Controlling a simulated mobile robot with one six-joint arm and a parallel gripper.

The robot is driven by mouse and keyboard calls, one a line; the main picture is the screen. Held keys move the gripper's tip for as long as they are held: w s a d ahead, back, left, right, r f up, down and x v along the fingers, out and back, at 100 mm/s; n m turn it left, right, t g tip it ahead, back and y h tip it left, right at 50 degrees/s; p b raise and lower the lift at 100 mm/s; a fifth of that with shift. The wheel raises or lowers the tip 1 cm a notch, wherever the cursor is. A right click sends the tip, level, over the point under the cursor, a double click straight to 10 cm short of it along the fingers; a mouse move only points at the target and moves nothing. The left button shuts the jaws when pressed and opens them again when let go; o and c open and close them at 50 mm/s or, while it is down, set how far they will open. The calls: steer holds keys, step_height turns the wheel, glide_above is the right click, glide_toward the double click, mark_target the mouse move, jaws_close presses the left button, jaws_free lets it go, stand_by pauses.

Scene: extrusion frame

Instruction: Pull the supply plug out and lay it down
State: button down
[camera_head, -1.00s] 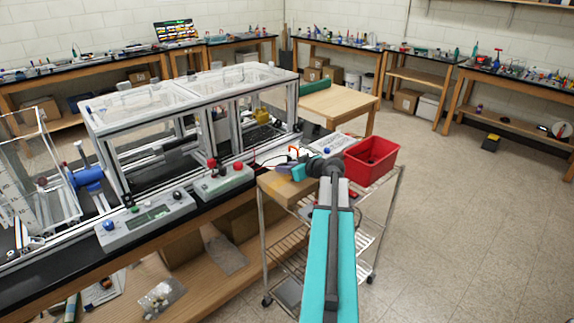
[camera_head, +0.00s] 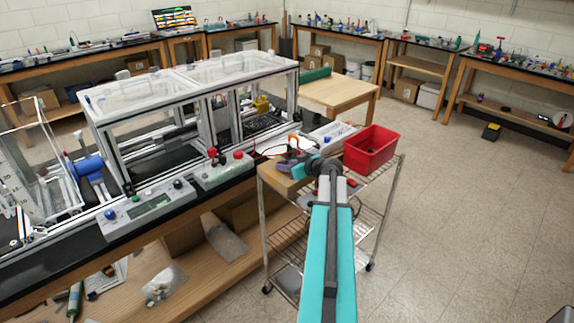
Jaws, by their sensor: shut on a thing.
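My gripper (camera_head: 297,168) is at the end of the teal and grey arm, over a small wooden block top on the wire cart. Its jaws are shut on a small dark and orange piece, which I take to be the supply plug; it is tiny here and partly hidden by the gripper. A thin red lead runs near it from the grey supply box (camera_head: 222,174) with red knobs on the bench edge. Whether the plug is apart from a socket cannot be told.
A red bin (camera_head: 372,160) stands on the wire cart (camera_head: 385,215) right of my gripper. A grey control box (camera_head: 150,206) and the aluminium extrusion frame (camera_head: 205,125) stand on the bench at left.

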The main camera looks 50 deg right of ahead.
steer(key=c, duration=1.4)
jaws_free()
steer(key=shift+c, duration=0.2)
steer(key=d+b+v, duration=0.1)
steer(key=b+v, duration=0.4)
steer(key=v, duration=0.8)
steer(key=shift+s+a+r, duration=0.2)
steer(key=shift+s+a, duration=0.15)
steer(key=shift+a, duration=0.15)
